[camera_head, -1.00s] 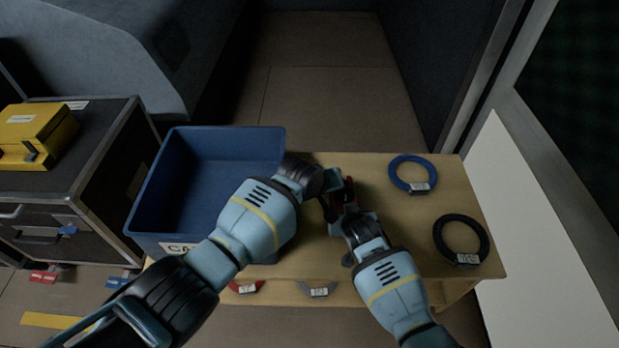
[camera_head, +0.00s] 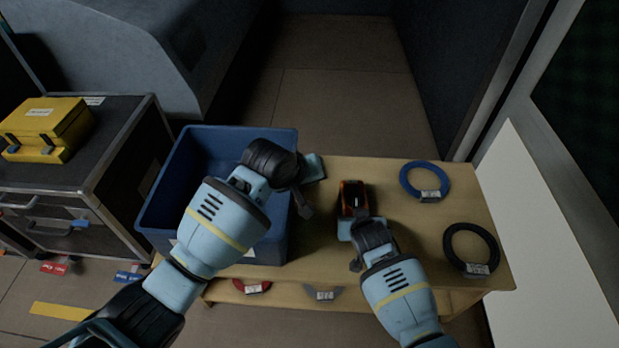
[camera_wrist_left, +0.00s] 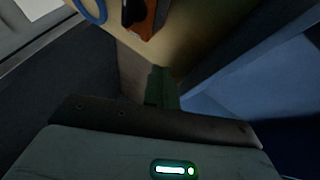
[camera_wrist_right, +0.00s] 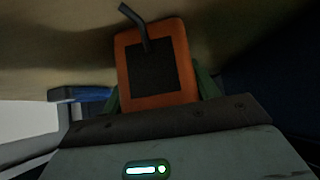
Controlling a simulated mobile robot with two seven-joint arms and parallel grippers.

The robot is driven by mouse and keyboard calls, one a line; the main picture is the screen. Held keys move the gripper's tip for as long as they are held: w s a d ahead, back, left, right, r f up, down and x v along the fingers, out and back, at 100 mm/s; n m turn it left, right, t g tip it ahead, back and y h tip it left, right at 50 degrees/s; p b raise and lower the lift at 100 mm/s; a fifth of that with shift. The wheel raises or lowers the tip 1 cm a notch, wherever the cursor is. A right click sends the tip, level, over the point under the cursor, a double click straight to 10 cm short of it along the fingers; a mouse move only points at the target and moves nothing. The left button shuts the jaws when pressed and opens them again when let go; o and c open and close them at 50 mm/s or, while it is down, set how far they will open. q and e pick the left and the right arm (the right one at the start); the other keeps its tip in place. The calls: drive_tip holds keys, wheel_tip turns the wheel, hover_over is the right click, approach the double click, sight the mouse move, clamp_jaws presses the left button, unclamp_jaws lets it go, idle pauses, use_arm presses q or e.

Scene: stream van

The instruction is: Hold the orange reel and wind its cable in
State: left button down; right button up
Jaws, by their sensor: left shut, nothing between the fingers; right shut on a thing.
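The orange reel (camera_head: 351,188) stands on the wooden table, left of the blue cable ring. In the right wrist view it is an orange block with a dark square face (camera_wrist_right: 155,75) and a dark crank-like stub on top. My right gripper (camera_head: 356,217) is shut on the reel from the near side. My left gripper (camera_head: 309,190) is shut and empty, apart from the reel on its left, beside the blue crate's right wall. In the left wrist view the reel (camera_wrist_left: 143,17) shows at the top. I cannot make out any loose cable.
A blue crate (camera_head: 160,200) stands at the table's left, partly under my left arm. A blue ring (camera_head: 403,181) and a black ring (camera_head: 449,245) lie on the right. Red (camera_head: 252,288) and grey (camera_head: 323,294) coils are on the lower shelf. A yellow case (camera_head: 45,128) sits on the black chest.

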use_arm(q)
drive_tip(key=shift+s+a+r, duration=0.1)
drive_tip(key=shift+r, duration=0.05)
drive_tip(key=m+g+h, duration=0.2)
drive_tip(key=m, duration=0.2)
approach(352, 203)
drive_tip(key=shift+x, duration=2.35)
